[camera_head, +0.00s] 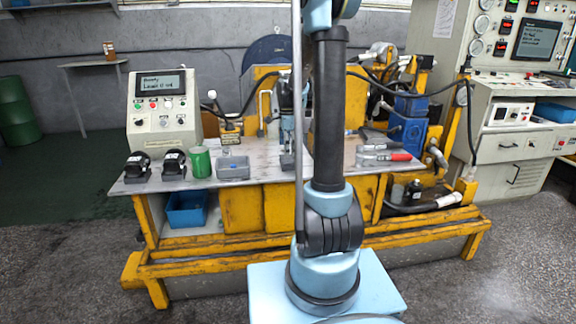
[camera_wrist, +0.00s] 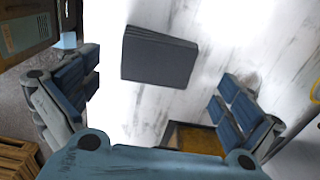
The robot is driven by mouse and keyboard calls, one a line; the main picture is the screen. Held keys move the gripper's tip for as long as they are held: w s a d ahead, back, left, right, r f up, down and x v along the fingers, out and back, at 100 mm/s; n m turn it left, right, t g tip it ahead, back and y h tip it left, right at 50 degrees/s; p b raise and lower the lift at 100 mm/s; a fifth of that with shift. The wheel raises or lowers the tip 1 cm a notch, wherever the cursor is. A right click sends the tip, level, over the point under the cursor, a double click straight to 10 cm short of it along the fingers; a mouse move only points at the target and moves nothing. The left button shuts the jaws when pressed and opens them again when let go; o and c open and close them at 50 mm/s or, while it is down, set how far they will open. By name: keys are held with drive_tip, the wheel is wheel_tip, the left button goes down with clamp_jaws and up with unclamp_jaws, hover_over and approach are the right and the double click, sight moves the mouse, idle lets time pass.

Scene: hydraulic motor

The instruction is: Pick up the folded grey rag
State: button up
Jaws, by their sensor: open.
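The folded grey rag (camera_wrist: 160,57) shows in the wrist view as a dark, flat rectangle with layered folds at its upper left edge. It lies on the pale bench top, in the upper middle of the view. My gripper (camera_wrist: 157,84) is open and empty, with one blue-padded finger to the left of the rag and one to the lower right. The rag lies ahead of the gap between the fingers, apart from both. In the head view I cannot make out the rag for sure; my arm covers the middle of the bench.
The bench (camera_head: 250,190) carries a control box (camera_head: 162,112), a green can (camera_head: 200,162), a grey tray (camera_head: 233,168) and two black gauges at left. Red-handled tools (camera_head: 388,156) and a blue block (camera_head: 408,122) are at right. The wrist view shows bare bench around the rag.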

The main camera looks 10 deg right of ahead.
sight(288, 159)
drive_tip(key=shift+s+d+f, duration=0.15)
drive_tip(key=shift+f, duration=2.35)
drive_tip(key=c, duration=1.1)
wheel_tip(288, 159, up, 10)
drive_tip(key=shift+r, duration=0.1)
drive_tip(key=o, duration=0.5)
drive_tip(key=c, duration=0.3)
